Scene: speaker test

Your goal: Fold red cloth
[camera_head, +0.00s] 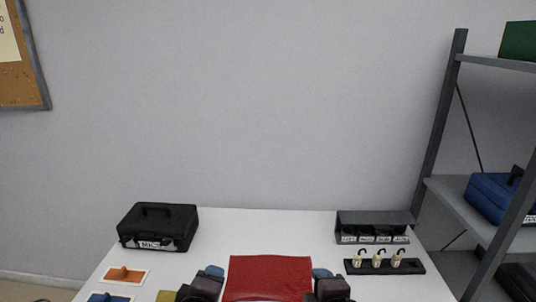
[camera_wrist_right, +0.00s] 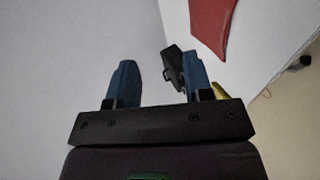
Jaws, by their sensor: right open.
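The red cloth (camera_head: 268,278) lies on the white table between my two grippers in the head view, looking flat; its near edge runs close to the bottom of the frame. A part of it also shows at the top of the right wrist view (camera_wrist_right: 212,22). My left gripper (camera_head: 212,272) is by the cloth's left side; its fingers are mostly hidden behind its own body. My right gripper (camera_head: 322,274) is by the cloth's right side. In the right wrist view its two blue fingers (camera_wrist_right: 160,84) are apart, with no cloth between them.
A black case (camera_head: 157,227) stands at the table's back left. A dark rack (camera_head: 373,227) and a black tray with several pale hooked pieces (camera_head: 385,267) are at the back right. Orange (camera_head: 125,274) and blue (camera_head: 108,297) items lie left. The table behind the cloth is clear.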

